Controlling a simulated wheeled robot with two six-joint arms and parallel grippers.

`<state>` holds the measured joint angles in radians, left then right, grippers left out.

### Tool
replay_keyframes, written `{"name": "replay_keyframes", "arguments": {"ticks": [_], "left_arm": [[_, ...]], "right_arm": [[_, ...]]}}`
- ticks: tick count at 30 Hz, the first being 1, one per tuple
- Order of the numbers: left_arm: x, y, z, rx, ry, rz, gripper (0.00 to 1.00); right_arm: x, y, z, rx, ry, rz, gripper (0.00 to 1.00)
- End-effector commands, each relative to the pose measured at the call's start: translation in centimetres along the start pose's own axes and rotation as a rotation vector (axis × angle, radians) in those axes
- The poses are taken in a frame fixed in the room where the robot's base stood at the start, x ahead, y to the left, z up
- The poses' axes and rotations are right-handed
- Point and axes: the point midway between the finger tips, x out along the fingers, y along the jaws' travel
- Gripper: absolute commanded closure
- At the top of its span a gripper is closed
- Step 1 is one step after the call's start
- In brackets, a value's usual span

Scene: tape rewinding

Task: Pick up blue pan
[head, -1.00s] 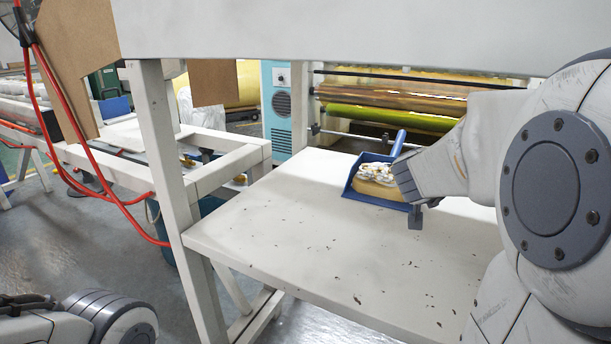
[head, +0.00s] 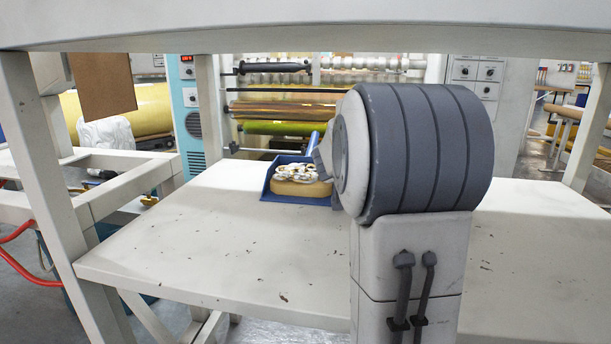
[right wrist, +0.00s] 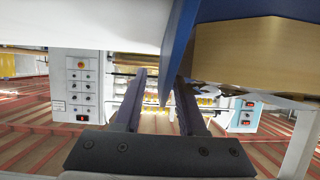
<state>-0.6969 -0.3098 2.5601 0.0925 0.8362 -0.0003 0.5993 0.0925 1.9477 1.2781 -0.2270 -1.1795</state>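The blue pan (head: 268,185) sits on the white table near its far side. It holds a tan block with white rings on top (head: 298,188). My left gripper is out of view.
The white table (head: 200,250) is clear in front of the pan, apart from small dark specks. White posts and an overhead beam (head: 250,25) frame it. Machine rollers (head: 280,105) stand behind. A white side frame (head: 120,195) stands at the left.

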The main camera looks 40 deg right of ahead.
Motion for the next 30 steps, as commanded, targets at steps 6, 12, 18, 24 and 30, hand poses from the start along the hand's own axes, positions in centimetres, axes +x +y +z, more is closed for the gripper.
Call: {"name": "replay_keyframes", "arguments": {"ticks": [6, 12, 18, 24, 30], "left_arm": [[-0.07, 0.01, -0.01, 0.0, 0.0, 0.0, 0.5], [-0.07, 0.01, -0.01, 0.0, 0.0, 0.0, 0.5], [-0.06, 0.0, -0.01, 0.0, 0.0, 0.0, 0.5], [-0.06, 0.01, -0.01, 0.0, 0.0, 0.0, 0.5], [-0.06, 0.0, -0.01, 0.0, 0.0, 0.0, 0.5]], "right_arm": [[-0.07, -0.01, -0.05, 0.0, 0.0, 0.0, 0.98], [-0.08, -0.01, -0.04, 0.0, 0.0, 0.0, 1.0], [-0.09, -0.01, -0.03, 0.0, 0.0, 0.0, 1.0], [-0.09, -0.01, -0.03, 0.0, 0.0, -0.001, 1.0], [-0.09, -0.02, -0.02, 0.0, 0.0, -0.001, 1.0]]}}
